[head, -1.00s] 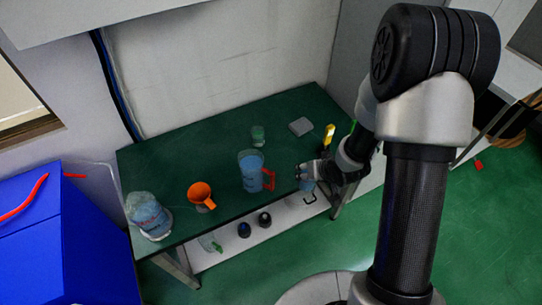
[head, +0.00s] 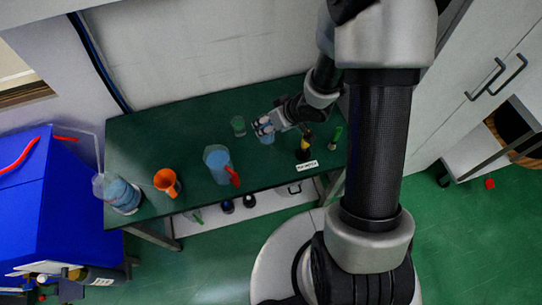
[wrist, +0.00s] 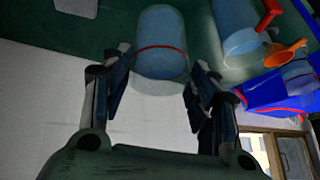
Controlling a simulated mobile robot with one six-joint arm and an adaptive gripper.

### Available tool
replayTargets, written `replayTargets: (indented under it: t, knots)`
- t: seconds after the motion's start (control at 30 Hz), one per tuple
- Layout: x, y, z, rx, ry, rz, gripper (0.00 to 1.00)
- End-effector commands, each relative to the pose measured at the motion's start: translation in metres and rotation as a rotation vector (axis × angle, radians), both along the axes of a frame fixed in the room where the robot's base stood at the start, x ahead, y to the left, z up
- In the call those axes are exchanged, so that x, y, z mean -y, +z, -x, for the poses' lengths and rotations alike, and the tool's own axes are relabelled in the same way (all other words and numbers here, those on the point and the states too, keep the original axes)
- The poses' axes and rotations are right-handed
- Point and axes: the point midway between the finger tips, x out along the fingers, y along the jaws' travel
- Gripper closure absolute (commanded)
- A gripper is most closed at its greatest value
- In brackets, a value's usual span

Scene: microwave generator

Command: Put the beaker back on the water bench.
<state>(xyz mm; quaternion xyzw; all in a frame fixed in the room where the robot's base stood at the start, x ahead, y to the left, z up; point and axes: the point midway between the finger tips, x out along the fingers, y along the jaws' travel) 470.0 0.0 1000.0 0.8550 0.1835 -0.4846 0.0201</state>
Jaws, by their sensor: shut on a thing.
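The beaker (head: 267,139) is small and clear with blue liquid. In the wrist view the beaker (wrist: 160,45), with a red line around it, sits between the two fingers. My gripper (head: 264,127) is shut on it, and the fingers (wrist: 160,85) are on both sides of it in the wrist view. The beaker is over the green bench top (head: 150,135), toward the right of its middle. I cannot tell whether its base touches the bench. The gripper partly covers the beaker in the head view.
A blue pitcher with a red handle (head: 216,164), an orange jug (head: 166,181) and a large bottle (head: 122,194) stand to the left.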

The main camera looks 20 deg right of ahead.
Motion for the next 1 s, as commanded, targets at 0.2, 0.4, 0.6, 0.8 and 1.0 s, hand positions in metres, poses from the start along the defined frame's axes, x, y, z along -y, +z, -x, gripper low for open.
replayTargets:
  t: [0.2, 0.4, 0.6, 0.8, 1.0]
  knots:
    - [0.005, 0.040, 0.013, -0.005, 0.105, 0.013, 0.97]
    - [0.006, 0.039, 0.018, -0.010, 0.142, 0.018, 0.97]
    - [0.005, -0.003, 0.019, -0.012, 0.144, 0.017, 0.97]
    - [0.005, -0.048, 0.018, -0.012, 0.144, 0.018, 0.97]
    - [0.005, -0.088, 0.019, -0.012, 0.144, 0.018, 0.97]
